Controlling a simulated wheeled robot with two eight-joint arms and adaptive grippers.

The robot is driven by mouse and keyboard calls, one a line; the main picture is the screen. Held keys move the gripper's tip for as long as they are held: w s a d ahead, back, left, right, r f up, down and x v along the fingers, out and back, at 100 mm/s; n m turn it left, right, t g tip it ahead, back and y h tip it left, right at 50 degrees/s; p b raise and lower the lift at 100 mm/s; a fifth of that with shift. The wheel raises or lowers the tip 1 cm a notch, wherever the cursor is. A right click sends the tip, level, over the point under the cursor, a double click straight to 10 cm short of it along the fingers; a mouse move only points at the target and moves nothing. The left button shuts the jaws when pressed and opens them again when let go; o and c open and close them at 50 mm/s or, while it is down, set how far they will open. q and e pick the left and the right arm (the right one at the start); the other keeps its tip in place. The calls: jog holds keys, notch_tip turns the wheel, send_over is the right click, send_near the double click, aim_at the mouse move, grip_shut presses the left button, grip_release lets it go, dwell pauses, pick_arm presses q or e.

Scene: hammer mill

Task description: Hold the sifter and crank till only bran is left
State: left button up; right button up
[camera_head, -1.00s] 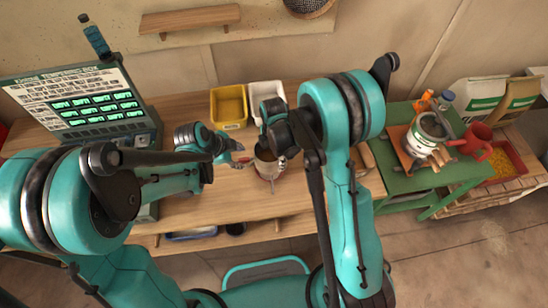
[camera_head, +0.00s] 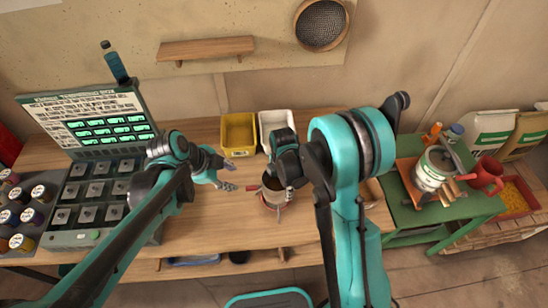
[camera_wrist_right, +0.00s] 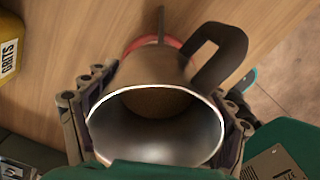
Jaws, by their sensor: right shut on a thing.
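The sifter (camera_head: 270,203) is a grey metal cup with a red ring at its foot, over the wooden table. In the right wrist view the sifter (camera_wrist_right: 155,98) shows a wide bright rim, a dark curved handle at the upper right and a thin rod beyond it. The inside looks dark; I cannot make out bran or flour. My right gripper (camera_head: 274,185) is shut on the sifter, with its fingers on either side of the cup in the right wrist view (camera_wrist_right: 160,118). My left gripper (camera_head: 230,170) is open and empty, left of the sifter and apart from it.
A yellow bin (camera_head: 226,135) and a white bin (camera_head: 265,122) stand behind the sifter. A sign-topped console (camera_head: 85,215) is at left, beside several jars. A green table (camera_head: 430,215) at right holds a mill (camera_head: 432,172) and a red jug (camera_head: 487,172). Table space lies around the left gripper.

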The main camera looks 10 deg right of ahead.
dwell(0.3)
jog(key=o, duration=1.6)
notch_tip(320, 180, up, 12)
jog(key=shift+r, duration=0.1)
